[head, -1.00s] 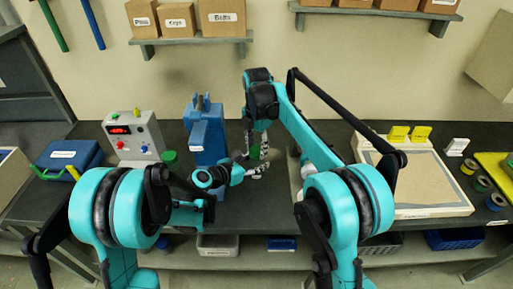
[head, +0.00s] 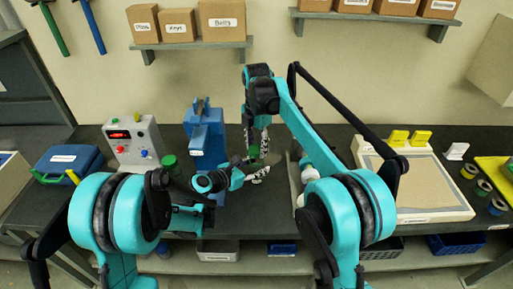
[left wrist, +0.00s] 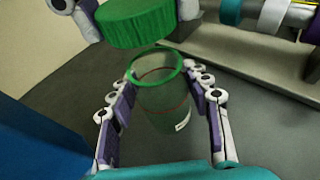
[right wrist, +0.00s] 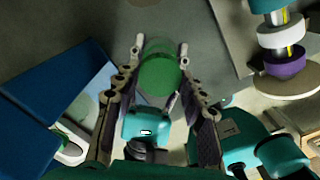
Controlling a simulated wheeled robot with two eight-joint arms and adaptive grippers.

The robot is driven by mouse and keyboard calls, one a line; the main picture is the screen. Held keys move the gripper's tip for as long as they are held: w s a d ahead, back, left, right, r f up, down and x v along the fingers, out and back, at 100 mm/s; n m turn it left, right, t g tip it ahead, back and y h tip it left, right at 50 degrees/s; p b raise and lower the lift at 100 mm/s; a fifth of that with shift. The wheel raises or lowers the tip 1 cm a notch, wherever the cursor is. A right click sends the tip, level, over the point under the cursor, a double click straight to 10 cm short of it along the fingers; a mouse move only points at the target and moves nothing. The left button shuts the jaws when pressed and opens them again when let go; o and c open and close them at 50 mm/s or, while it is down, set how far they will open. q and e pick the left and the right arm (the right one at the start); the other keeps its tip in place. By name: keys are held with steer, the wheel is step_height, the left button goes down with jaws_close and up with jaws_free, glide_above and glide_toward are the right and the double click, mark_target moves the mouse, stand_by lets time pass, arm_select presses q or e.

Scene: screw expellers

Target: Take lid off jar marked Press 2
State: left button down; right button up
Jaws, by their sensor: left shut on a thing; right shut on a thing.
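The jar (left wrist: 165,105) is clear greenish glass with a green rim, and it stands open at the top. Part of a white label shows low on its side, too small to read. My left gripper (left wrist: 165,110) is shut around the jar's body; it also shows in the head view (head: 258,175). The ribbed green lid (left wrist: 140,22) is above the rim, apart from it and a little to the left in the left wrist view. My right gripper (right wrist: 158,75) comes from above and is shut on the lid, seen as a green disc (right wrist: 160,76) between its fingers.
A blue press (head: 207,145) stands left of the grippers. Another green-lidded jar (head: 169,163) is beside the control box (head: 131,140). A machine with coloured rings (left wrist: 270,18) is close on the right. A white-edged tray (head: 430,190) lies further right.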

mark_target(257, 149)
steer(key=shift+r, duration=1.7)
arm_select(q)
steer(key=c, duration=0.6)
jaws_free()
